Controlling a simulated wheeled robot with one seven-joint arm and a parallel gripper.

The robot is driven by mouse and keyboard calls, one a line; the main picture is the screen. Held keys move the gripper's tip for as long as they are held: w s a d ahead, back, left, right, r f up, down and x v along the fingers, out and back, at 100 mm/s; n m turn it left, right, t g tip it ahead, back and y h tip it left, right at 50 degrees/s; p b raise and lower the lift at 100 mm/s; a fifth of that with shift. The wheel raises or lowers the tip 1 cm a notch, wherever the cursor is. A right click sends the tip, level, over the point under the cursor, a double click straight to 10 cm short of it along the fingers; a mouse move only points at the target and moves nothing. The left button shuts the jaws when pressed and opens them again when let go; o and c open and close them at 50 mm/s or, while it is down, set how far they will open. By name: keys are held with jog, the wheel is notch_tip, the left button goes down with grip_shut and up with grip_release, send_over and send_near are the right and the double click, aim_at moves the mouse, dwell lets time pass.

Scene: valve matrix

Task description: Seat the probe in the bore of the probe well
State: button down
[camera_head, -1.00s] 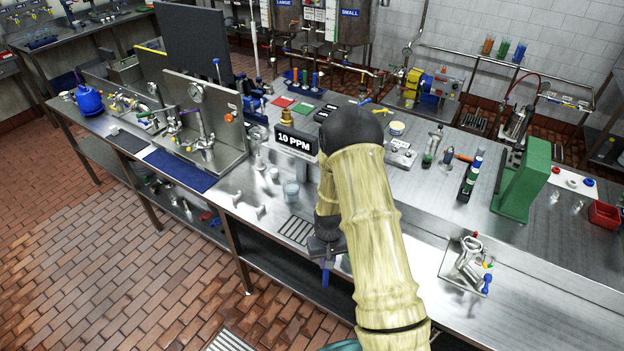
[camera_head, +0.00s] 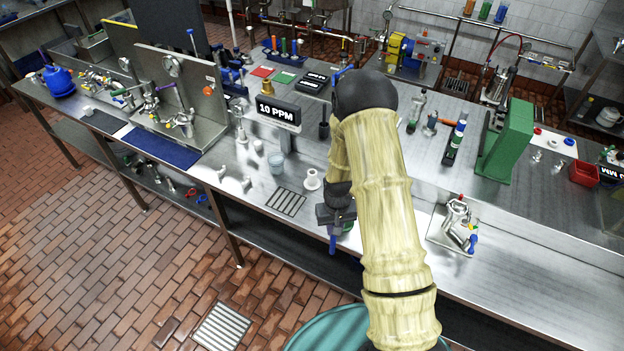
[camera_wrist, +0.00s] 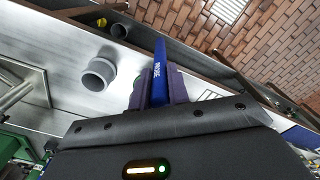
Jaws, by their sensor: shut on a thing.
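My gripper (camera_head: 334,228) is shut on the blue probe (camera_wrist: 160,72), which has its name printed on its side. In the head view the probe's blue end (camera_head: 332,245) hangs below the jaws, at the counter's front edge. In the wrist view a grey, open-topped round cylinder (camera_wrist: 98,74), which looks like the probe well, stands on the counter left of the probe and apart from it. In the head view a white flanged piece (camera_head: 312,180) stands behind the gripper. I cannot tell whether it is that same cylinder. My arm hides part of the counter.
A slotted drain grate (camera_head: 285,201) lies left of the gripper. A grey cup (camera_head: 276,162) and the 10 PPM sign (camera_head: 278,112) stand behind it. A metal valve on a plate (camera_head: 456,226) sits to the right, with a green block (camera_head: 506,142) beyond. The counter's front right is largely clear.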

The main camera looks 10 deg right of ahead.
jog(key=shift+f, duration=0.1)
notch_tip(320, 180, down, 12)
jog(key=a+b, duration=0.1)
jog(key=b, duration=1)
jog(key=shift+r+b, duration=0.25)
jog(key=shift+b, duration=0.1)
jog(key=shift+a, duration=0.1)
jog(key=shift+w, duration=0.1)
